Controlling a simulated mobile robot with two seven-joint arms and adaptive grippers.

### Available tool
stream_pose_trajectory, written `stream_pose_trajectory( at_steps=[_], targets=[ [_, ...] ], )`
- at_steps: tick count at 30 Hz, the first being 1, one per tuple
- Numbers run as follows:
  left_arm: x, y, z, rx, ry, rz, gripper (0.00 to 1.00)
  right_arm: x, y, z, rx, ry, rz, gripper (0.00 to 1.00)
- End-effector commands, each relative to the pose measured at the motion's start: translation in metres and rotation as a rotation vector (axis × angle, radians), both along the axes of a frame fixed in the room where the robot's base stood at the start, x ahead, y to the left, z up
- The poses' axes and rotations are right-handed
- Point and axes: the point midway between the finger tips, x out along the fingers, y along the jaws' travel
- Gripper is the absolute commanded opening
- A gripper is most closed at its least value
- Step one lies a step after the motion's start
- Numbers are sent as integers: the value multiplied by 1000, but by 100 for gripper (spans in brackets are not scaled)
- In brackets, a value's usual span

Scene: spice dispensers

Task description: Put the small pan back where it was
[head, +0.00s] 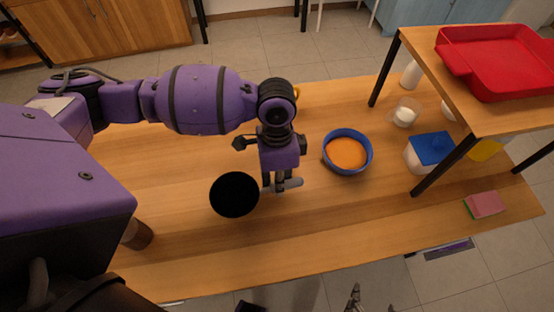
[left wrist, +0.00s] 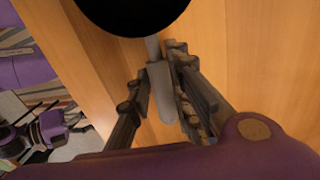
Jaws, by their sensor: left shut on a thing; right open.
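The small pan (head: 234,196) is black and round with a grey handle. In the head view it is over the front middle of the wooden table. My left gripper (head: 280,182) is shut on its grey handle. In the left wrist view the handle (left wrist: 161,95) lies between the two fingers of my left gripper (left wrist: 160,75), and the black pan (left wrist: 130,12) is cut off at the top. I cannot tell whether the pan touches the table. My right gripper (head: 373,300) is open and only partly in view at the bottom edge, in front of the table.
A blue bowl with orange contents (head: 347,153) stands right of my left gripper. A blue-lidded container (head: 430,150), a glass (head: 405,112) and a pink sponge (head: 484,205) are farther right. A raised shelf with a red tray (head: 500,75) covers the right end. A brown jar (head: 138,234) stands front left.

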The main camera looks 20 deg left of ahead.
Motion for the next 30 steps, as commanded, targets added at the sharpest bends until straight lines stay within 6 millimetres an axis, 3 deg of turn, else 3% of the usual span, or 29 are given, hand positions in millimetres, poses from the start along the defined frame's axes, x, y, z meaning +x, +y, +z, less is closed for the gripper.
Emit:
stream_pose_trajectory(
  at_steps=[4,15,16,19,30],
  targets=[
    [-2,-1,-21,0,4,-1,0,-2,-2,-4,-5,5,1,71],
    [-2,-1,-24,-1,3,-1,0,0,-4,-1,-8,-1,6,71],
    [-2,-1,-24,0,2,-2,22,0,-4,-1,-8,-1,6,71],
    [-2,-1,-24,0,2,-2,36,0,-4,-1,-8,-1,6,71],
    [-2,-1,-21,0,2,-2,37,0,-3,-2,-7,1,6,71]
  ],
)
